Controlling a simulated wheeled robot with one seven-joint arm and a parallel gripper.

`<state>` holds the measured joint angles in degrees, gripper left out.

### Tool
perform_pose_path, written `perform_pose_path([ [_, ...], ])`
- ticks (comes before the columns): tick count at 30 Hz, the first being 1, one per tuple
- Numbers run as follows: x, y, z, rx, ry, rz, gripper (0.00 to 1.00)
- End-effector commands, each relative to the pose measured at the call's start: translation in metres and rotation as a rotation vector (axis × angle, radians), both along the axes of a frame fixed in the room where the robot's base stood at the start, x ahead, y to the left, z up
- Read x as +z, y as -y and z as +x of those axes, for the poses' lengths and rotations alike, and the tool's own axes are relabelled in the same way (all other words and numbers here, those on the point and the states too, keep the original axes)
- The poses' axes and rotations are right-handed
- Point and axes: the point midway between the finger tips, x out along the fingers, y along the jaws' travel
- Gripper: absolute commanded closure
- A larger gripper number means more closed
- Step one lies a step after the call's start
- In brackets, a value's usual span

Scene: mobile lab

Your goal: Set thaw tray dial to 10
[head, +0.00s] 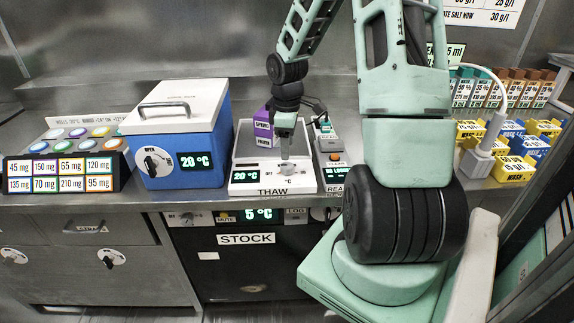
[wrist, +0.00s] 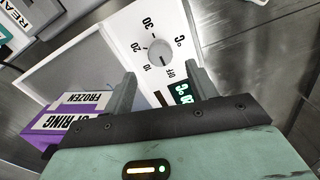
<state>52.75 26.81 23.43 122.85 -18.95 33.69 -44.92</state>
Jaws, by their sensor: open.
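The thaw tray (head: 273,187) is a white unit with a "THAW" label on the counter; its lit display (head: 244,176) seems to read 20 °C. In the wrist view its round dial (wrist: 159,52) is grey, with OFF, 10, 20 and 30 printed around it. The dial's dark pointer line seems to point towards OFF, though it is small. My gripper (wrist: 162,88) is open and empty, its fingertips short of the dial and apart from it. In the head view my gripper (head: 285,155) hangs over the tray front, partly hiding the dial.
A purple-and-white box (wrist: 72,115) stands on the tray beside one finger. A blue cooler (head: 180,140) with its own dial stands to the left. Coloured boxes and bins (head: 510,145) fill the far right.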

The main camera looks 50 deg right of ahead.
Motion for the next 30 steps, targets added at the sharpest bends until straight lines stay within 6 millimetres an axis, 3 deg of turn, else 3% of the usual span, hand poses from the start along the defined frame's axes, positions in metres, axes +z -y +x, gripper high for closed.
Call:
perform_pose_path([
  [3,-0.027,-0.001,-0.001,0.001,-0.005,0.004,0.43],
  [9,-0.056,-0.001,-0.001,0.001,-0.003,0.002,0.43],
  [15,-0.067,-0.001,0.000,0.000,-0.001,0.000,0.43],
  [23,-0.067,0.000,0.000,0.000,-0.001,0.000,0.43],
  [28,-0.067,0.000,0.000,0.000,-0.001,0.000,0.87],
  [30,-0.067,0.000,0.000,0.000,-0.001,0.000,0.87],
])
